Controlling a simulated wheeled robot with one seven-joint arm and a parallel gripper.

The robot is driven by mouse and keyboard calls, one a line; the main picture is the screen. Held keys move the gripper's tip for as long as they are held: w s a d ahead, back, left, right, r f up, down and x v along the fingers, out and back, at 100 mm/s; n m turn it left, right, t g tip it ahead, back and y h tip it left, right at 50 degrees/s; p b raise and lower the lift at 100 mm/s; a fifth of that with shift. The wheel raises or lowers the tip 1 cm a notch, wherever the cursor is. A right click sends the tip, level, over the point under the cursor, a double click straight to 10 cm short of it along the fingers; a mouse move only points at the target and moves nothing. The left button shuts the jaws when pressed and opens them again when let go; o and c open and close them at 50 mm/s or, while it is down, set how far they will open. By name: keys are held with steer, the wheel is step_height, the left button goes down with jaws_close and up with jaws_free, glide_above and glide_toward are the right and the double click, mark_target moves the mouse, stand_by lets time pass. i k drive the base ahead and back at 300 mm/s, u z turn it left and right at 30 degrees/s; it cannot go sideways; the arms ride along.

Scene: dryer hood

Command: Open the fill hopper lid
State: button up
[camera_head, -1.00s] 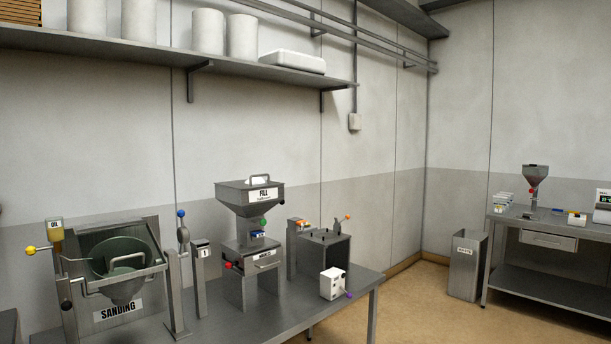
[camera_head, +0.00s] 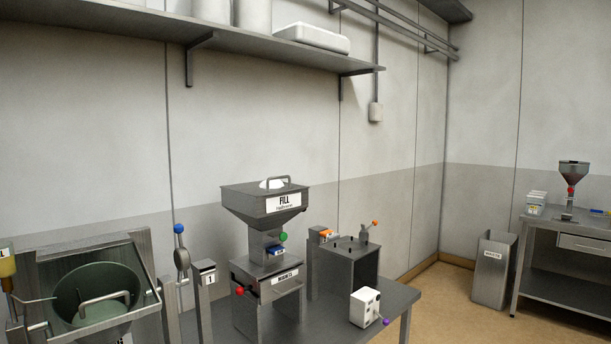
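The fill hopper (camera_head: 264,213) is a dark grey metal funnel with a "FILL" label on its front rim. It stands on a grey machine on the bench, near the middle of the head view. Its lid (camera_head: 264,188) lies flat over the top and looks closed. A pale arched handle (camera_head: 275,182) rises from the lid, with something white beside it. Below the hopper are a green knob, a blue part and a red knob. My gripper does not show in the head view.
The sanding machine with its green drum (camera_head: 97,292) is at the left. A lever with a blue ball (camera_head: 179,229) and a post marked 1 stand left of the hopper. A grey box machine (camera_head: 345,270) and a white box (camera_head: 365,307) stand right. A shelf (camera_head: 150,24) hangs above.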

mark_target(251, 188)
steer(key=u, duration=0.35)
steer(key=i, duration=0.8)
steer(key=u, duration=0.65)
